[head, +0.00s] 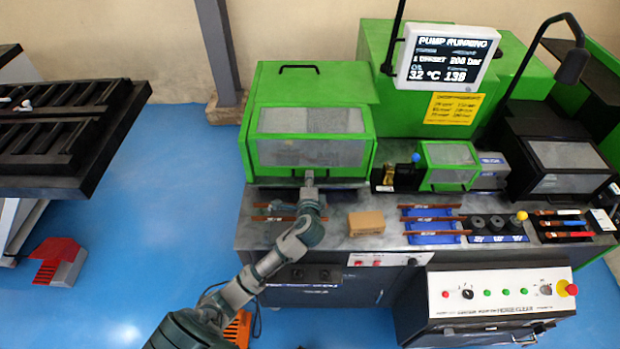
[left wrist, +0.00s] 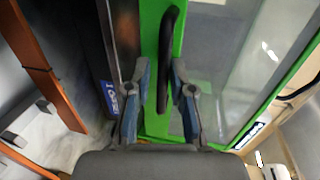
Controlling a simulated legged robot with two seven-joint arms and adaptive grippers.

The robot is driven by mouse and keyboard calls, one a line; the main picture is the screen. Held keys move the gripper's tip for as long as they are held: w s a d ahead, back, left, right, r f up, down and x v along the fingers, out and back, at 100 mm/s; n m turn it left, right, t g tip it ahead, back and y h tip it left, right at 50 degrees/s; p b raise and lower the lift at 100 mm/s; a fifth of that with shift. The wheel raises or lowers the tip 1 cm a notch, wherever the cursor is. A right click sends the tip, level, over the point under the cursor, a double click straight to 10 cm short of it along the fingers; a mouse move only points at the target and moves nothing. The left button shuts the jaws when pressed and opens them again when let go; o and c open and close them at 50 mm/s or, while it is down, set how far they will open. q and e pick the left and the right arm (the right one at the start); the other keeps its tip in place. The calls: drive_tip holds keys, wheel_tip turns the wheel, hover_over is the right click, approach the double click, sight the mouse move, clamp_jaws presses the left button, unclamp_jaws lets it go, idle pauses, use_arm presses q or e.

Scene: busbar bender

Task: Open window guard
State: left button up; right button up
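The window guard is the green-framed clear panel (head: 310,153) on the front of the large green machine at the left of the bench, and it looks closed. In the left wrist view its green frame (left wrist: 152,22) carries a black bar handle (left wrist: 171,40). My left gripper (head: 309,176) is at the guard's lower front edge. In the left wrist view the left gripper (left wrist: 162,68) is open, with one finger on each side of the handle and a green gap showing on the left side. My right gripper is not in view.
Copper bars (head: 283,218) lie on the bench below the guard, near my arm. A tan block (head: 366,223) stands to their right. A smaller green-guarded unit (head: 448,165) and a monitor (head: 446,58) are further right.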

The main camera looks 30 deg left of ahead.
use_arm(q)
drive_tip(key=shift+w+a+f, duration=0.15)
drive_tip(key=shift+w+a, duration=0.05)
drive_tip(key=shift+w, duration=0.3)
drive_tip(key=shift+d, duration=0.25)
clamp_jaws()
